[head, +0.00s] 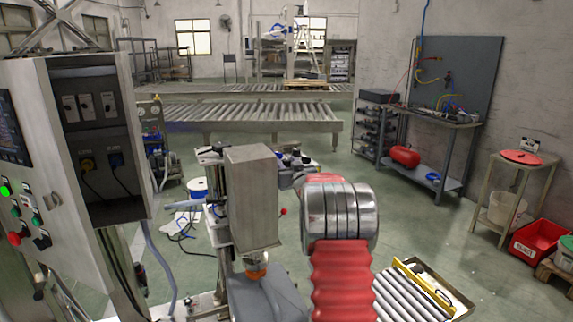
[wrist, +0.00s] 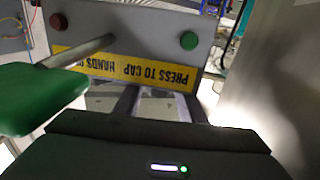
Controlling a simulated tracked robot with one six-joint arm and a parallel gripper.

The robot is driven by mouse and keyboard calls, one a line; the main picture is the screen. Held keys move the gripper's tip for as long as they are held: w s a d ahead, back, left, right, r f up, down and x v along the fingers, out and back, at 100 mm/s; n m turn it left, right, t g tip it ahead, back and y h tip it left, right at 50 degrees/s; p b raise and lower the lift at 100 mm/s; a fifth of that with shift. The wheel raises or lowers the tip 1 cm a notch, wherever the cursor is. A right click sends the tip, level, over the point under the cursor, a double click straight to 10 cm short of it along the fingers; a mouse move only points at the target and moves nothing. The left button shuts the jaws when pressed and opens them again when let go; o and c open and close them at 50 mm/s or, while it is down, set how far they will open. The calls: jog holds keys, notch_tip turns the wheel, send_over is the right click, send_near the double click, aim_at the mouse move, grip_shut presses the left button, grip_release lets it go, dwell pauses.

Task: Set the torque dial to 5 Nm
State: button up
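I cannot make out a torque dial in either view. In the wrist view, two dark fingers of my gripper (wrist: 158,105) reach forward, apart, with nothing seen between them. Beyond them is a grey panel (wrist: 150,45) with a yellow label (wrist: 125,68), upside down, reading "PRESS TO CAP" and "HANDS", partly hidden. The panel carries a dark red button (wrist: 58,22) and a green button (wrist: 189,40). In the head view a grey capping machine (head: 252,195) stands in the middle, with an orange part (head: 257,272) below its housing. My arm hides part of the area to its right, and my gripper is not clearly visible there.
A large green rounded part (wrist: 40,98) on a grey rod is close at left in the wrist view. An open control cabinet (head: 95,140) with buttons stands at left. A roller conveyor (head: 410,292) lies at lower right. Floor is clear toward the right-hand workbench (head: 435,118).

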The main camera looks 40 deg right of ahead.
jog(key=shift+o, duration=0.7)
jog(key=v, duration=1.3)
jog(key=shift+s+a, duration=0.2)
jog(key=shift+s, duration=0.15)
jog(key=shift+f, duration=0.1)
jog(key=shift+a, duration=0.1)
